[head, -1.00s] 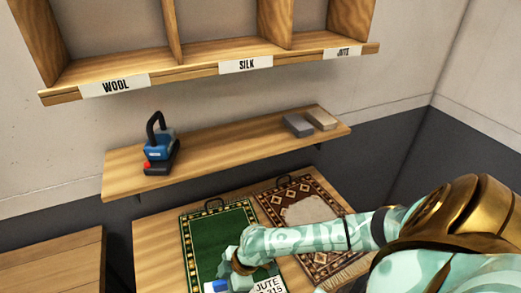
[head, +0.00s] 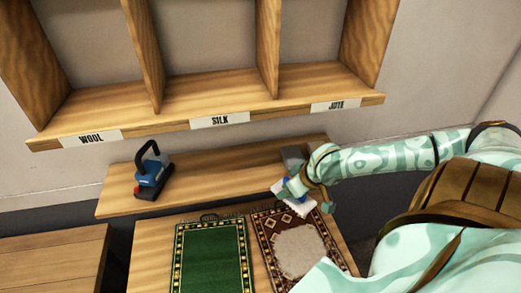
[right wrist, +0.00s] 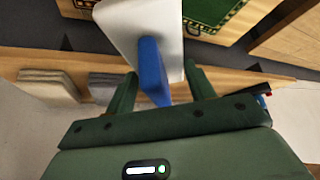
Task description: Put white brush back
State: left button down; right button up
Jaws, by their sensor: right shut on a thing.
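The white brush (head: 302,206) has a white head and a blue handle. It hangs in my right gripper (head: 292,188), in front of the shelf's right part and above the brown patterned rug. In the right wrist view, the blue handle (right wrist: 153,72) stands between the two green fingers of my right gripper (right wrist: 162,90), with the white head (right wrist: 140,20) beyond it. The right gripper is shut on the brush. The wooden shelf (head: 225,182) is just behind it. My left gripper is not in view.
A grey block (head: 293,153) is on the shelf, with a beige block (right wrist: 48,85) beside it in the wrist view. A blue tool (head: 152,175) stands at the shelf's left. The shelf's middle is clear. A labelled rack (head: 210,125) hangs above; a green rug (head: 212,260) lies below.

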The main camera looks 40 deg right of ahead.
jog(key=shift+a+r+m+h, duration=0.1)
jog(key=shift+a+m+h, duration=0.25)
jog(key=shift+m, duration=0.25)
jog(key=shift+w+r, duration=0.1)
jog(key=shift+w, duration=0.3)
jog(key=w, duration=0.4)
jog(key=w+d, duration=0.1)
jog(key=w, duration=0.9)
jog(key=shift+d, duration=0.4)
jog(key=w, duration=0.1)
jog(key=w+f, duration=0.1)
jog(key=w, duration=0.1)
jog(key=shift+d+f, duration=0.1)
jog(key=shift+d, duration=0.1)
jog(key=shift+w+f, duration=0.15)
jog(key=shift+f, duration=0.15)
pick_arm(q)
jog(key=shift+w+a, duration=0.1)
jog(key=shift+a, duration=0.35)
pick_arm(e)
jog(key=shift+s, duration=0.2)
jog(key=o, duration=1)
jog(key=shift+w+f, duration=0.1)
jog(key=shift+o, duration=0.2)
